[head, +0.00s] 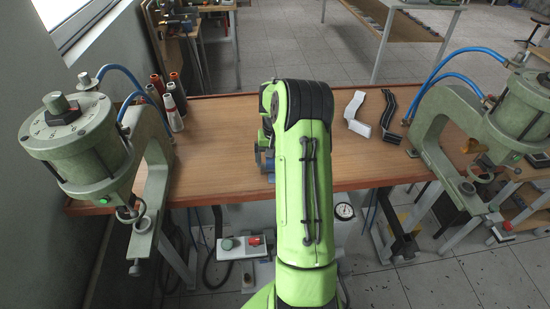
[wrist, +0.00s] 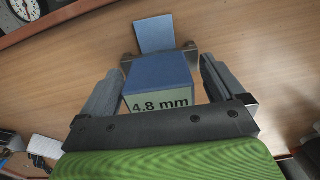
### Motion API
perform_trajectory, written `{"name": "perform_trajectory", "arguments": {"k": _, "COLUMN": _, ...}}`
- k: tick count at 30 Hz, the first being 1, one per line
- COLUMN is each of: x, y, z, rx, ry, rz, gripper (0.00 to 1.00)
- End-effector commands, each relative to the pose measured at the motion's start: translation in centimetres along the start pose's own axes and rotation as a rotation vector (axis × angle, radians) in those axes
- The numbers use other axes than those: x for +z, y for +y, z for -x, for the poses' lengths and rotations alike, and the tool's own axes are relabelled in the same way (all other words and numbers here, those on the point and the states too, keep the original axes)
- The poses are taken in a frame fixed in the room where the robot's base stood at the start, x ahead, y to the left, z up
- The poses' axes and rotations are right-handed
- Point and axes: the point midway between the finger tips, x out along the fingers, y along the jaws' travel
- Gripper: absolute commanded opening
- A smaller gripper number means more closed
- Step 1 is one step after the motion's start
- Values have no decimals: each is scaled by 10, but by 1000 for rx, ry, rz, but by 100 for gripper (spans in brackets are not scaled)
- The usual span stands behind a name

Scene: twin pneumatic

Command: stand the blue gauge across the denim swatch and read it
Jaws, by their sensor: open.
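The blue gauge (wrist: 160,75) stands upright on the wooden table in the wrist view. Its near face reads "4.8 mm", and dark metal parts show at both sides of its far edge. The blue denim swatch (wrist: 154,33) lies flat on the table and reaches out beyond the gauge's far side; the rest of it is hidden behind the gauge. My gripper (wrist: 160,67) is open, with one grey finger on each side of the gauge. Whether the fingers touch it is hard to tell. In the head view my arm hides the gauge and most of my gripper.
A green press stands at the left (head: 85,150) and another at the right (head: 500,120), with blue hoses. Thread cones (head: 172,110) stand at the table's left. A white bent piece (head: 357,113) and a black one (head: 390,108) lie right of my arm. The table (head: 220,135) between is clear.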

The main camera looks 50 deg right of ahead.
Motion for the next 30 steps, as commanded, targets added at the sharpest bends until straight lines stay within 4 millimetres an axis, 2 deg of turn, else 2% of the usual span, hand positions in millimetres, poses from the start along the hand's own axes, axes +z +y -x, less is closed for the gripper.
{"name": "perform_trajectory", "arguments": {"k": 2, "x": 0, "y": 0, "z": 3, "rx": 0, "ry": 0, "rz": 0, "gripper": 96}}
{"name": "perform_trajectory", "arguments": {"k": 5, "x": -1, "y": 0, "z": 18, "rx": 1, "ry": 4, "rz": 0, "gripper": 96}}
{"name": "perform_trajectory", "arguments": {"k": 15, "x": -1, "y": -1, "z": 114, "rx": 0, "ry": 6, "rz": 2, "gripper": 96}}
{"name": "perform_trajectory", "arguments": {"k": 19, "x": -1, "y": 0, "z": 142, "rx": 0, "ry": 4, "rz": 1, "gripper": 96}}
{"name": "perform_trajectory", "arguments": {"k": 24, "x": 0, "y": 0, "z": 158, "rx": 0, "ry": 1, "rz": 0, "gripper": 96}}
{"name": "perform_trajectory", "arguments": {"k": 30, "x": 0, "y": 0, "z": 158, "rx": 0, "ry": 0, "rz": 0, "gripper": 96}}
